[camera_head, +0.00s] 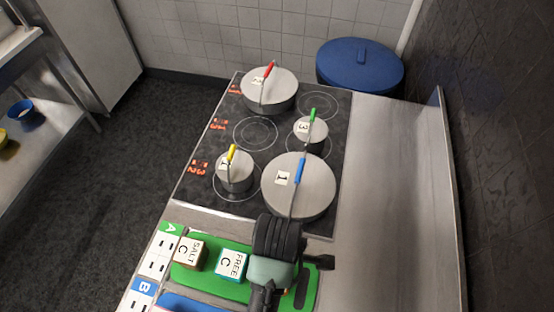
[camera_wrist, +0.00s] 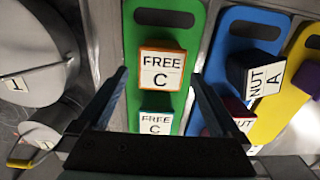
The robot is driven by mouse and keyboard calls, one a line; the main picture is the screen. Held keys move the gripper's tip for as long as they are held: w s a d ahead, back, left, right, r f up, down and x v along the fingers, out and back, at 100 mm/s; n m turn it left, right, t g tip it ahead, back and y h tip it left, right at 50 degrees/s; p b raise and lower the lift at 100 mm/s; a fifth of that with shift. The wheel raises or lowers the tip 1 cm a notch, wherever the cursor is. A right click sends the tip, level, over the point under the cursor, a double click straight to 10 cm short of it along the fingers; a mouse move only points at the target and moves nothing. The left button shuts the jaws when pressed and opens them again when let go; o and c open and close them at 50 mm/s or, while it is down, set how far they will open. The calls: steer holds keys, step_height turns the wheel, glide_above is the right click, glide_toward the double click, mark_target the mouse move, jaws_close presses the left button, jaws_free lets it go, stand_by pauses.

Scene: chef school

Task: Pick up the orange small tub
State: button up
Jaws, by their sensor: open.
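The orange tub (camera_wrist: 162,68), with a white lid marked FREE C, stands on the green board (camera_wrist: 190,25) in the wrist view. My gripper (camera_wrist: 158,76) is open and empty, with one finger on each side of the line of tubs. Its fingertips show left and right of the orange tub, and I cannot tell how far above it they are. In the head view my gripper (camera_head: 285,268) is over the green board (camera_head: 210,282) and hides the orange tub.
A teal tub marked FREE C (camera_wrist: 156,122) stands close to the orange one. A brown tub marked SALT C (camera_head: 190,253) is further left on the green board. A blue board (camera_wrist: 235,38) with a NUT A tub (camera_wrist: 262,76) lies alongside. Pots (camera_head: 300,187) stand on the hob.

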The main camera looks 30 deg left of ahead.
steer(key=shift+s+f+p, duration=0.15)
steer(key=shift+f+p, duration=0.6)
steer(key=shift+f, duration=2.55)
steer(key=shift+c, duration=0.2)
steer(key=shift+r, duration=0.1)
steer(key=c, duration=1.4)
